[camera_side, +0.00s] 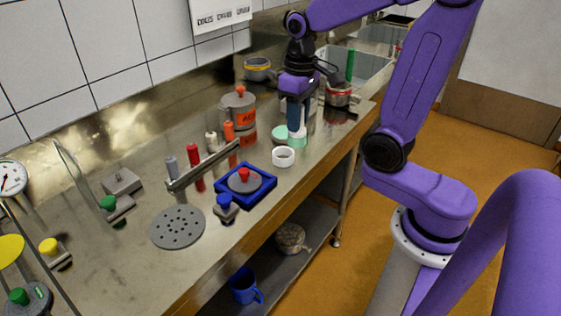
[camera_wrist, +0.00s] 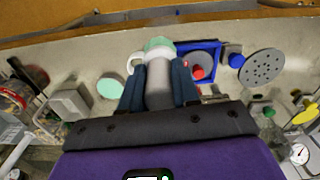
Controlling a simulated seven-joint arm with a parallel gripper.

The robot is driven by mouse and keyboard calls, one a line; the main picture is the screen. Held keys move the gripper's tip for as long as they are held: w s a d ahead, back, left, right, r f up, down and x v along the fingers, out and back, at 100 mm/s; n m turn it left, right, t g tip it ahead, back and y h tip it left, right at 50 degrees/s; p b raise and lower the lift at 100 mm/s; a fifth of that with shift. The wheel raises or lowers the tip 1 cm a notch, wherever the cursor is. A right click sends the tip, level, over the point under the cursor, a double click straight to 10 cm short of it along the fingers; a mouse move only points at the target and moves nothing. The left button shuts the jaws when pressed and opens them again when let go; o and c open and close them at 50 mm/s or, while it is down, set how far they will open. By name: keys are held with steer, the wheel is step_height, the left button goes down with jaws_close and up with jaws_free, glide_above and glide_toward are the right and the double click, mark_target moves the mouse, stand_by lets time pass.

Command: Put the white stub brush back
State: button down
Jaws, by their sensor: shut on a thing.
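My gripper (camera_side: 297,118) points down over the far right part of the steel bench and is shut on the white stub brush (camera_wrist: 158,88). The brush is a pale, stubby cylinder between the two dark blue fingers. Its lower white end (camera_side: 299,131) shows under the fingers in the side view. A mint-green round piece (camera_side: 298,142) is directly below that end; I cannot tell whether the brush touches it or stands in it. A rack bar (camera_side: 203,167) stands left of my gripper, with grey, red, cream and orange upright handles along it.
A blue tray (camera_side: 262,193) and a perforated disc (camera_side: 178,227) lie nearer the front edge.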

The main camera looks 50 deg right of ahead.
steer(key=s+d, duration=0.3)
steer(key=s, duration=0.3)
steer(key=shift+n, duration=0.4)
steer(key=shift+w+d+f, duration=0.5)
steer(key=shift+w+f, duration=1.65)
steer(key=shift+w, duration=0.2)
steer(key=shift+w+d+f, duration=0.45)
steer(key=shift+w+f, duration=1.7)
steer(key=shift+w, duration=0.2)
steer(key=shift+w+d+f, duration=0.5)
steer(key=shift+w+f, duration=1.65)
steer(key=shift+w, duration=0.2)
steer(key=shift+f, duration=0.1)
steer(key=c, duration=0.8)
jaws_free()
steer(key=shift+f, duration=0.1)
